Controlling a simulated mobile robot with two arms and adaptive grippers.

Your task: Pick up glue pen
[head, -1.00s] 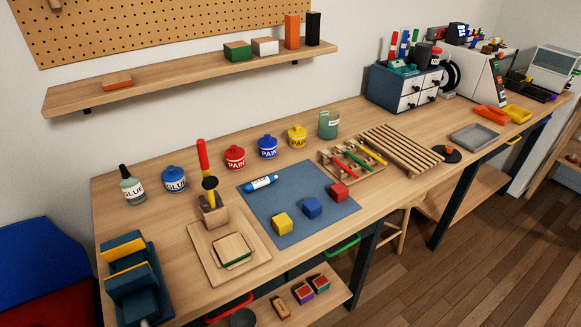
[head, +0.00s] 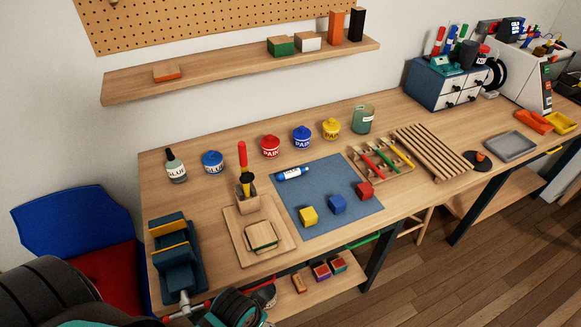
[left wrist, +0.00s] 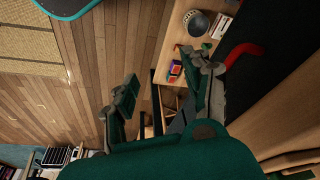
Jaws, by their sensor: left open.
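The glue pen (head: 293,173) is blue and white. It lies on the upper left part of the blue mat (head: 314,224) on the workbench. It is not visible in the left wrist view. My left gripper (left wrist: 162,88) is open and empty in the left wrist view. It hangs away from the pen, over the floor beside a lower shelf. In the head view my left arm shows at the bottom left, well apart from the pen. My right gripper is in neither view.
Yellow, blue and red cubes (head: 308,216) sit on the mat's front part. Paint pots (head: 302,137) stand behind it. A wooden block holding upright tools (head: 246,196) stands left of it, and a wooden tool tray (head: 376,167) is at its right. A vise (head: 175,257) is at the left edge.

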